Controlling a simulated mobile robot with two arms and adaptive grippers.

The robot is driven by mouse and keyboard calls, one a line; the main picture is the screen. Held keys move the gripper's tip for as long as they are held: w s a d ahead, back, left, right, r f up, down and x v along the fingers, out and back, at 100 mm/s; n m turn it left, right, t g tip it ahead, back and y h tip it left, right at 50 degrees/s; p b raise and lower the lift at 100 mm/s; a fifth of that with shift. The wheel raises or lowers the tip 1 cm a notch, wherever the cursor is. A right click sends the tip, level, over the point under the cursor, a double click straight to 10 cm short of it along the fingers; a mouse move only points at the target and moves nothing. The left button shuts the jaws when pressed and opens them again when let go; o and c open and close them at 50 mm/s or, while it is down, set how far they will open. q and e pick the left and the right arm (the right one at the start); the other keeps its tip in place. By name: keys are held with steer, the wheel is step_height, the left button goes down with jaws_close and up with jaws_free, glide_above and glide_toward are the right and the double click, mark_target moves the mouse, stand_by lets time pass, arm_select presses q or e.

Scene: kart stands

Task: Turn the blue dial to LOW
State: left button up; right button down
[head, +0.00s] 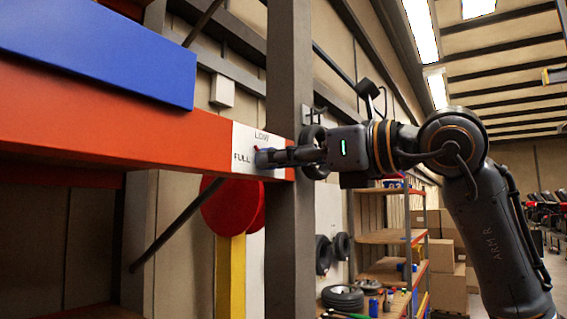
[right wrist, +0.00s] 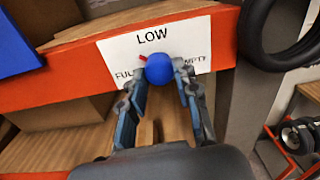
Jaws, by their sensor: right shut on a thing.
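The blue dial (right wrist: 158,69) is a round knob on a white label plate (right wrist: 118,52); the plate also shows in the head view (head: 243,140). LOW is printed above the dial, FULL to its left and a partly hidden word to its right. A small red pointer (right wrist: 142,57) sticks out at the dial's upper left, between FULL and LOW. My right gripper (head: 268,157) is shut on the dial, with one finger on each side of it in the right wrist view. In the head view the fingers hide most of the dial. My left gripper is not in view.
The plate sits on an orange beam (head: 120,122) with a blue panel (head: 100,55) above its left part. A dark post (head: 289,80) stands close behind my right gripper. Shelves (head: 385,237) with tyres and boxes are farther right.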

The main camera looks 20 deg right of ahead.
steer(key=shift+r+m+b, duration=0.1)
steer(key=shift+m+b, duration=1.7)
steer(key=shift+m, duration=3)
steer(key=c, duration=1)
jaws_free()
steer(key=shift+s, duration=0.15)
steer(key=v, duration=1.2)
steer(key=shift+r, duration=0.1)
